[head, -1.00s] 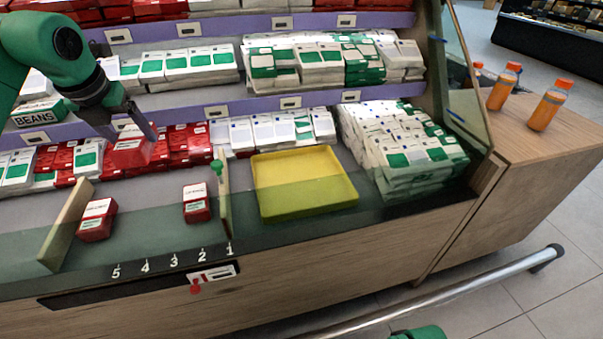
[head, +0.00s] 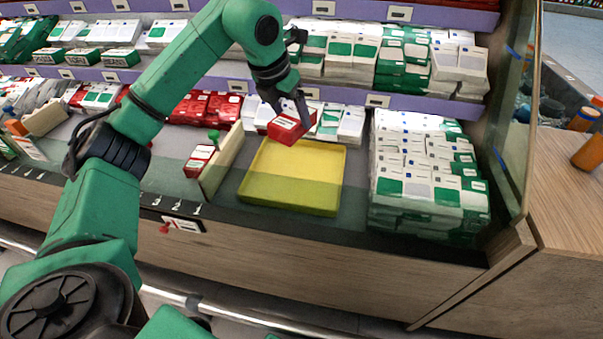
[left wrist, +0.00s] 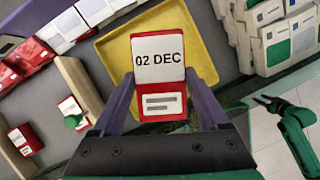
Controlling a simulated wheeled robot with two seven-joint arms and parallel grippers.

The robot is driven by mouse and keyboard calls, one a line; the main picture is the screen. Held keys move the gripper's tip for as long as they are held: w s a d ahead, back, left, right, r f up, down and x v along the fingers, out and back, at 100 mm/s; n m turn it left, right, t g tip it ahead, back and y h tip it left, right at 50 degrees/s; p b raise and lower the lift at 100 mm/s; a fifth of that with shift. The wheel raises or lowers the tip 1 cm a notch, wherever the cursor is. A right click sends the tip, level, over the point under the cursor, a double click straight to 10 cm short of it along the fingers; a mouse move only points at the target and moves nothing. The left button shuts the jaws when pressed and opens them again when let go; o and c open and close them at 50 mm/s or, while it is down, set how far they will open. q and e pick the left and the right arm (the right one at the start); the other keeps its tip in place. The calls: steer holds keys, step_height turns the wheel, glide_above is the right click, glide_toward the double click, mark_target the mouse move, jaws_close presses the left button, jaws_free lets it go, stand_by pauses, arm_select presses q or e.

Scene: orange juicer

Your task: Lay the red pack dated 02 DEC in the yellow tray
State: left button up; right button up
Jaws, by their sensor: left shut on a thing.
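The red pack (head: 289,128) with a white label is held in my left gripper (head: 291,108). In the left wrist view the red pack (left wrist: 158,70) reads 02 DEC and sits between the two fingers of my left gripper (left wrist: 160,92), which is shut on it. The yellow tray (head: 275,196) lies on the shelf's front ledge, empty. The pack hangs above the tray's back edge. In the left wrist view the yellow tray (left wrist: 112,62) shows behind the pack. In the left wrist view a green arm with a small dark gripper (left wrist: 268,102) shows at the right; its jaw state is unclear.
A wooden divider with a green knob (head: 222,160) stands left of the tray, with a red pack (head: 198,161) beyond it. Stacked white and green packs (head: 425,180) stand close on the tray's right. Rows of red packs (head: 207,108) lie behind.

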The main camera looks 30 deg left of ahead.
arm_select(q)
step_height(320, 180, down, 17)
steer(key=b, duration=0.3)
steer(key=shift+a+f, duration=0.1)
steer(key=shift+f, duration=0.1)
arm_select(e)
step_height(320, 180, up, 9)
steer(key=w+a, duration=0.1)
steer(key=shift+w+a+r, duration=0.15)
steer(key=shift+w+a, duration=0.15)
steer(key=shift+a, duration=0.05)
arm_select(q)
steer(key=shift+f+b, duration=0.15)
steer(key=shift+b, duration=0.15)
arm_select(e)
steer(key=shift+r+y, duration=0.1)
steer(key=shift+y, duration=0.2)
arm_select(q)
steer(key=o, duration=1.4)
steer(key=shift+o, duration=0.2)
steer(key=p+v, duration=0.2)
steer(key=v, duration=1)
arm_select(e)
steer(key=f, duration=0.5)
steer(key=shift+s+d+f, duration=0.15)
steer(key=shift+d+f, duration=0.1)
steer(key=shift+d, duration=0.1)
